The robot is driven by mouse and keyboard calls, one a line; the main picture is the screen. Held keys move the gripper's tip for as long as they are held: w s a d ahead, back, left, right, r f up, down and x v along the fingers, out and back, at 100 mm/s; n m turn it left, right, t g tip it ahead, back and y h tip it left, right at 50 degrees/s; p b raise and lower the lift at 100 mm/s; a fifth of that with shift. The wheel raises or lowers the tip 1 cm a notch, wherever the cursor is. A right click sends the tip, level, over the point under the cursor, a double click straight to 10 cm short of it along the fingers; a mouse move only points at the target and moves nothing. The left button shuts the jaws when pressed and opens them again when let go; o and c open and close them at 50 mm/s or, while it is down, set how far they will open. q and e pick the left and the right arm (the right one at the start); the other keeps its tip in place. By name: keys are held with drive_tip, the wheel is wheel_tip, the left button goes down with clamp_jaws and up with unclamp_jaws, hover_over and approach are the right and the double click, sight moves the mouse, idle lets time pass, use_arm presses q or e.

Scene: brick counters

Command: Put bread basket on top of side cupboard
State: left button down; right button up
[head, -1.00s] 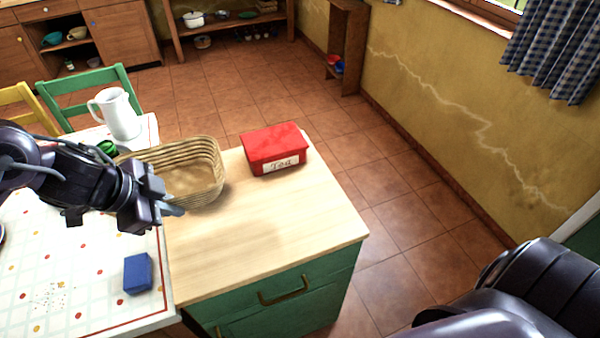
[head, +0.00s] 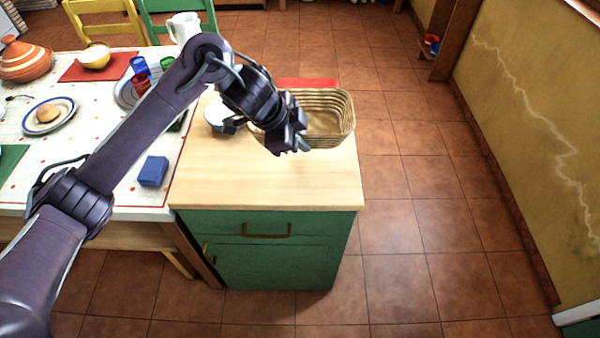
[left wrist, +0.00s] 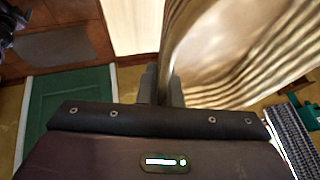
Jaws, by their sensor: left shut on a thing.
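The bread basket (head: 325,118) is a tan woven rectangular basket, upright over the back right part of the side cupboard. My left gripper (head: 303,144) is shut on its near rim; the basket wall also shows between the fingers in the left wrist view (left wrist: 215,45). The side cupboard has a pale wooden top (head: 265,185) and a green front with a drawer. I cannot tell whether the basket touches the top. My left forearm and gripper hide the basket's left end. My right gripper is not in view.
The red tea tin (head: 308,83) shows only as a strip behind the basket. A white round dish (head: 216,112) is at the cupboard's left back. The laid table (head: 100,180) adjoins at left, with a blue block (head: 153,171). The cupboard top's front is bare.

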use_arm(q)
wheel_tip(320, 180, down, 12)
drive_tip(key=shift+d+f, duration=0.15)
drive_tip(key=shift+f, duration=0.05)
idle(0.4)
drive_tip(key=shift+f, duration=0.2)
drive_tip(key=c, duration=1.6)
unclamp_jaws()
drive_tip(key=shift+s+r, duration=0.1)
drive_tip(key=shift+r, duration=0.35)
drive_tip(key=v, duration=1.1)
drive_tip(key=shift+a+r, duration=0.15)
drive_tip(key=shift+a, duration=0.1)
